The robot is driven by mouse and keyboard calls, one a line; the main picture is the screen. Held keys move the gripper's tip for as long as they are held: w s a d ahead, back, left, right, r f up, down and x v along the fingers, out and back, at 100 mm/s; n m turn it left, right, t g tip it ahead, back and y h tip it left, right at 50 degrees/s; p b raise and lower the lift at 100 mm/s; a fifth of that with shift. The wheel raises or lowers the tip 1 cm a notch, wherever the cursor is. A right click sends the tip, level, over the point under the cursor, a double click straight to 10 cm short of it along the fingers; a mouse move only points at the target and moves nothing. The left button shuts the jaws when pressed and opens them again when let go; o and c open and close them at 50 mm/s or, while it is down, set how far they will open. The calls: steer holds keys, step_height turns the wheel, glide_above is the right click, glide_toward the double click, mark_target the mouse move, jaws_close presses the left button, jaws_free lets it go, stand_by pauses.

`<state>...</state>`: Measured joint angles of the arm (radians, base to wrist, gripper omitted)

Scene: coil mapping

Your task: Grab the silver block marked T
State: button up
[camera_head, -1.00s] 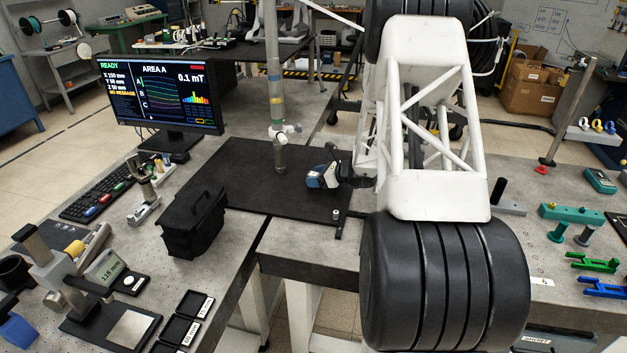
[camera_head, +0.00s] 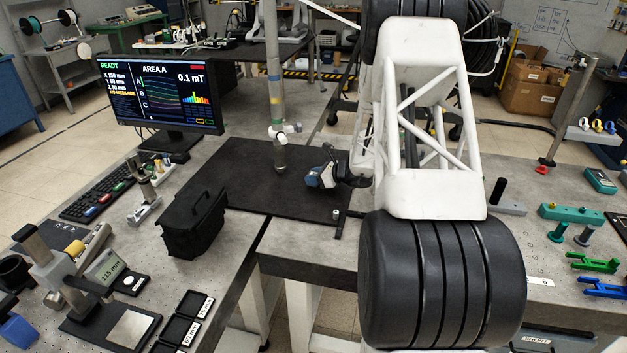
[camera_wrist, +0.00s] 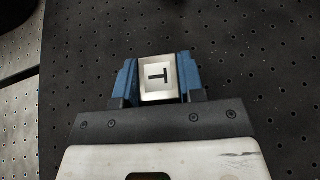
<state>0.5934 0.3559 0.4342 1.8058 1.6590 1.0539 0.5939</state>
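The silver block marked with a black T (camera_wrist: 159,82) sits between my gripper's two blue fingers in the wrist view. The fingers lie against its left and right sides with no clear gap, and its T face is toward the camera. My gripper (camera_head: 322,178) shows in the head view low over the right part of the black perforated board (camera_head: 255,165). The block is mostly hidden there by the fingers. I cannot tell whether the block touches the board.
A vertical striped post (camera_head: 275,90) stands on the board left of my gripper. A black bag-like box (camera_head: 192,222), a monitor (camera_head: 160,95) and a keyboard (camera_head: 97,190) are further left. Green and blue fixtures (camera_head: 600,262) lie at the right. The board around the gripper is mostly clear.

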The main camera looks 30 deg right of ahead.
steer(key=shift+c, duration=1.3)
steer(key=shift+r, duration=0.2)
steer(key=shift+r, duration=1.4)
steer(key=shift+s+a+r, duration=0.15)
steer(key=shift+s+r, duration=0.05)
steer(key=shift+s, duration=0.05)
steer(key=s+a, duration=0.2)
steer(key=s, duration=0.2)
steer(key=s+a+r, duration=0.1)
steer(key=s+a, duration=0.1)
steer(key=s, duration=0.3)
steer(key=s+a, duration=0.2)
steer(key=s, duration=0.3)
steer(key=shift+s+r, duration=0.1)
steer(key=shift+r, duration=0.1)
